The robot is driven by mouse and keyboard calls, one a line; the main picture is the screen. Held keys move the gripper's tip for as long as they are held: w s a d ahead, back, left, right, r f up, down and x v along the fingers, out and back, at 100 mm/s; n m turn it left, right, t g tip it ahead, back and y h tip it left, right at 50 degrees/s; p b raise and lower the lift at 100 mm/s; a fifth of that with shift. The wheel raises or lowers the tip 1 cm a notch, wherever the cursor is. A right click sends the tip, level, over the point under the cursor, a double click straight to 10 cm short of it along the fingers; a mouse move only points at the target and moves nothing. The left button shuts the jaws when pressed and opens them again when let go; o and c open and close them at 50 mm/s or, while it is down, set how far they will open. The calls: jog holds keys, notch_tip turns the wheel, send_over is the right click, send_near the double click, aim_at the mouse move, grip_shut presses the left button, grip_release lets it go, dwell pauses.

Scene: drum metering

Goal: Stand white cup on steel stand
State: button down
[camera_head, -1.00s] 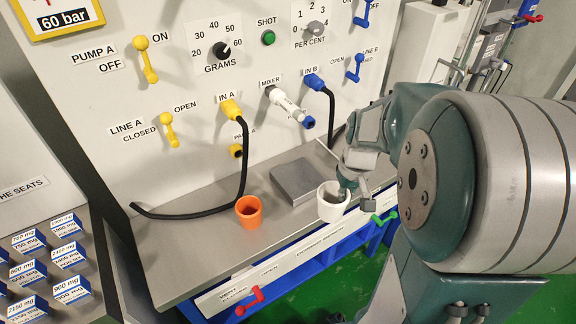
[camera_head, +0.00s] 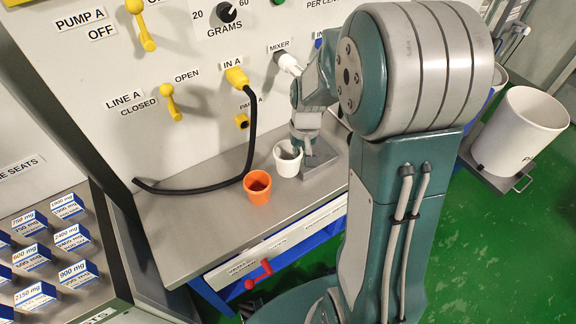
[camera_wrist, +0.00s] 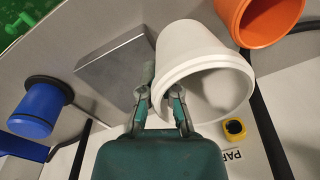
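The white cup (camera_head: 286,162) is just behind and right of the orange cup, and at the left side of the steel stand (camera_head: 323,160). My gripper (camera_head: 303,142) is at the cup's right rim. In the wrist view, my gripper (camera_wrist: 162,100) has one finger outside the white cup (camera_wrist: 190,55) and the other inside its mouth, pinching the wall. The flat grey steel stand (camera_wrist: 115,65) is beside the cup there, with its top bare. I cannot tell whether the cup's base touches the bench. My arm hides part of the stand in the head view.
The orange cup (camera_head: 257,188) stands close to the white cup. A black hose (camera_head: 205,185) runs along the bench from the yellow IN A fitting (camera_head: 236,78). A blue fitting (camera_wrist: 38,108) is near the stand. The bench front left (camera_head: 185,235) is clear.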

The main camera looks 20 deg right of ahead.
jog(key=f, duration=0.1)
jog(key=w+a+f, duration=0.2)
jog(key=shift+f, duration=0.15)
jog(key=shift+w+a+f, duration=0.1)
jog(key=shift+w+f, duration=0.05)
jog(key=shift+f, duration=1.6)
jog(key=shift+f, duration=0.1)
jog(key=c, duration=1.1)
grip_release()
